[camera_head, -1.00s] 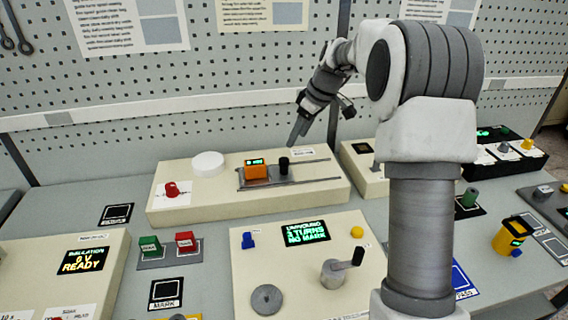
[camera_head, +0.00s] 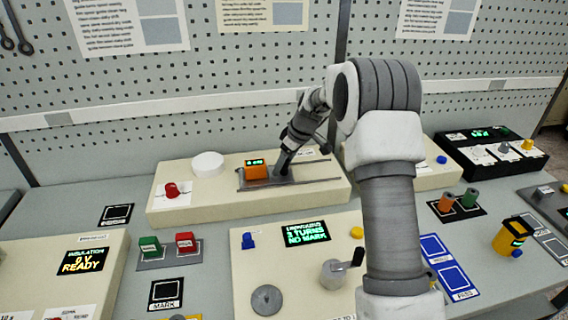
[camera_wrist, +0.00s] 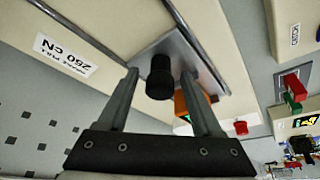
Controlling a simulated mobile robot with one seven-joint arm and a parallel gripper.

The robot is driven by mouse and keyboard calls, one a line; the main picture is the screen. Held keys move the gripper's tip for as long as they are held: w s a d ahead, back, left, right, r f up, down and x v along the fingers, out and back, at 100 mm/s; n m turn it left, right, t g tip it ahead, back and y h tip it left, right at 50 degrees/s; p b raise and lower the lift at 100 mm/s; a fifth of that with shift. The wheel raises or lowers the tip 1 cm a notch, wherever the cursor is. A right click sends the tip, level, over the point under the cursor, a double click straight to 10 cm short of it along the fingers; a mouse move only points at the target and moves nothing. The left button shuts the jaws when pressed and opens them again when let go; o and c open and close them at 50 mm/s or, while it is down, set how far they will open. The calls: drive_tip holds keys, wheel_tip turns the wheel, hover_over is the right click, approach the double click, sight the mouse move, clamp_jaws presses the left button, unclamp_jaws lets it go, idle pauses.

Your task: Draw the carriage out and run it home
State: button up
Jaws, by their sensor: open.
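The carriage is a grey metal plate (camera_wrist: 178,47) on two rails, carrying a black knob (camera_wrist: 159,77) and an orange block (camera_head: 257,171) with a lit green display. It sits on a long cream unit (camera_head: 178,212) at the back of the bench. My gripper (camera_head: 281,172) is down at the carriage, just right of the orange block, and hides the knob in the head view. In the wrist view its two fingers are apart, one on each side of the knob. I cannot tell whether either finger touches it.
A white round disc (camera_head: 208,164) and a red knob (camera_head: 172,190) are on the same unit, left of the carriage. The rails (camera_head: 318,183) run clear to the right. In front stands a cream panel with a crank (camera_head: 341,270) and a lit green screen (camera_head: 306,233).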

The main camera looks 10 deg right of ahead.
clamp_jaws()
idle(1.3)
